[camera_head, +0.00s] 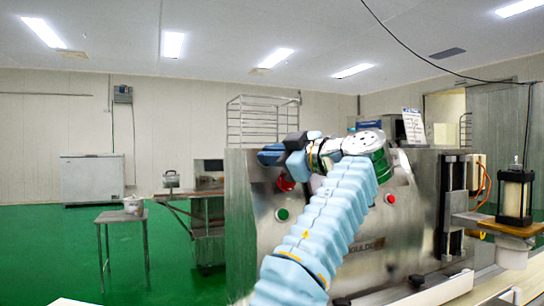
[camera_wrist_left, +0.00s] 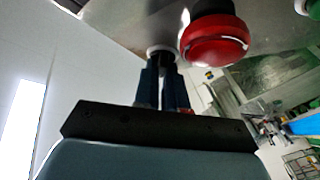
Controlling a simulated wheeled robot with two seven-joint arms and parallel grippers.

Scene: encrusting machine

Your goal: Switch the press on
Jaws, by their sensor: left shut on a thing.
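The press (camera_head: 255,235) is a large steel machine in the middle of the head view. Its front carries a red mushroom button (camera_head: 286,182), a green button (camera_head: 282,214) and another red button (camera_head: 391,199). My left gripper (camera_head: 273,154) is at the upper left of this front. In the left wrist view its dark fingers (camera_wrist_left: 164,65) are close together on a small switch with a pale collar (camera_wrist_left: 161,49), beside the red button (camera_wrist_left: 214,42). The fingers hide most of the switch, so I cannot tell its position. My right gripper is not in view.
A small table with a pot (camera_head: 133,204) stands at the left on the green floor. A white chest freezer (camera_head: 92,180) is against the back wall. A black-framed cylinder unit (camera_head: 514,195) stands at the right.

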